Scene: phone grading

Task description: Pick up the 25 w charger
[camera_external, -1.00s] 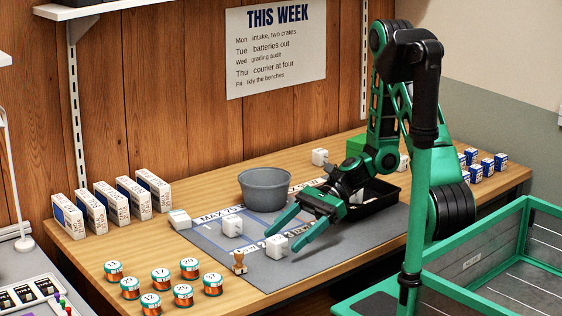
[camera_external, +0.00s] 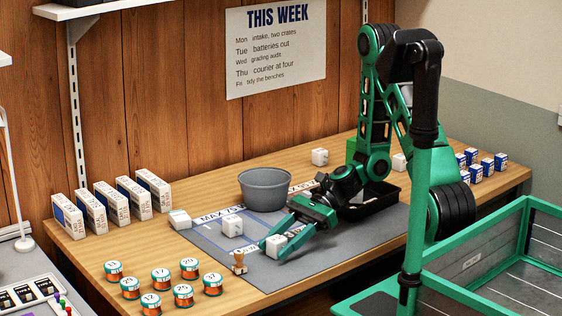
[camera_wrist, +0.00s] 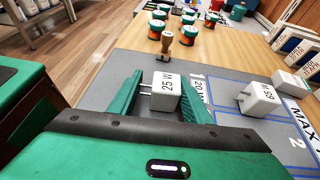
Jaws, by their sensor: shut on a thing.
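The 25 W charger (camera_wrist: 165,91) is a small white block with "25 W" printed on its top. In the outside view the same charger (camera_external: 276,246) sits on the grey mat (camera_external: 310,262) near its front edge. My green gripper (camera_external: 275,247) is low over the mat, its two fingers on either side of the charger. In the wrist view my gripper (camera_wrist: 164,94) is shut on the charger, which looks upright at mat level. Another white charger marked 65 W (camera_wrist: 259,98) lies to the right on the mat; it also shows in the outside view (camera_external: 232,228).
A wooden stamp (camera_external: 239,262) stands close to the left finger. A grey bowl (camera_external: 265,189) and a black tray (camera_external: 372,204) stand behind. Several numbered jars (camera_external: 183,295) are at the front left. A green-framed crate (camera_external: 480,262) is at the right.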

